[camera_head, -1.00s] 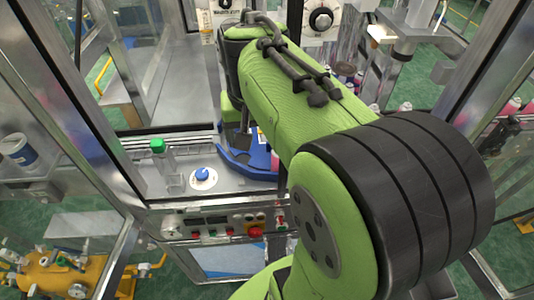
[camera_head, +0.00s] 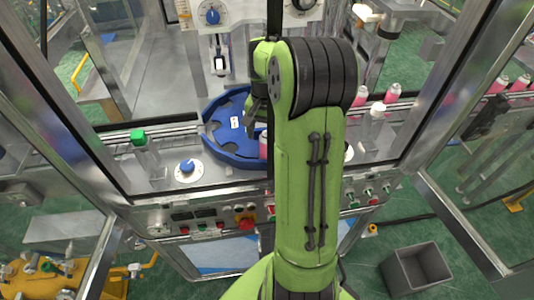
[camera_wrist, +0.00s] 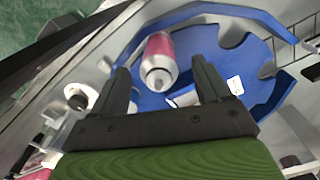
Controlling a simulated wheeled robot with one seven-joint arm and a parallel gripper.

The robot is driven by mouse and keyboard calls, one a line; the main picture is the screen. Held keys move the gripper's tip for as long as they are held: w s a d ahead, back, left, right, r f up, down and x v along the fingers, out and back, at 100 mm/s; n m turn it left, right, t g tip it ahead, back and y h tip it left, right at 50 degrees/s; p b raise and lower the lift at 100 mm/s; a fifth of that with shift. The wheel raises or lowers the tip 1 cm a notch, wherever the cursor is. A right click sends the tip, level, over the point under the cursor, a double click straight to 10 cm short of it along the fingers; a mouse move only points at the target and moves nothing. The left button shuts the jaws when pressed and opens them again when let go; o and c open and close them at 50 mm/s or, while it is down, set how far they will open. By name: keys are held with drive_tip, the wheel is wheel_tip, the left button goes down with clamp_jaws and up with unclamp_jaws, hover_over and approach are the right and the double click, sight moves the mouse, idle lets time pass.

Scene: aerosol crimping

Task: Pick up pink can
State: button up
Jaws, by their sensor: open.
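A pink can (camera_wrist: 160,52) with a pale top sits at the edge of the blue star wheel (camera_wrist: 200,42) in the wrist view. It lies ahead of my gripper (camera_wrist: 160,80), between the lines of its two fingers. My gripper's fingers are apart and hold nothing. In the head view my gripper (camera_head: 255,108) is over the blue star wheel (camera_head: 222,122), partly hidden by my arm. The pink can (camera_head: 264,145) shows there only in part, beside my arm. I cannot tell how far the fingers are from it.
More pink cans (camera_head: 392,92) stand on the conveyor at the right. Metal frame posts border the cell. A grey bin (camera_head: 415,268) is on the floor.

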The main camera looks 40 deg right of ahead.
wheel_tip(320, 180, down, 5)
drive_tip(key=shift+d+f+b, duration=0.1)
drive_tip(key=shift+d+b, duration=0.05)
drive_tip(key=shift+b, duration=0.15)
drive_tip(key=c, duration=1.1)
wheel_tip(320, 180, up, 10)
drive_tip(key=shift+r+p, duration=0.15)
drive_tip(key=shift+p, duration=0.7)
drive_tip(key=shift+r, duration=0.1)
wheel_tip(320, 180, up, 5)
drive_tip(key=p, duration=0.4)
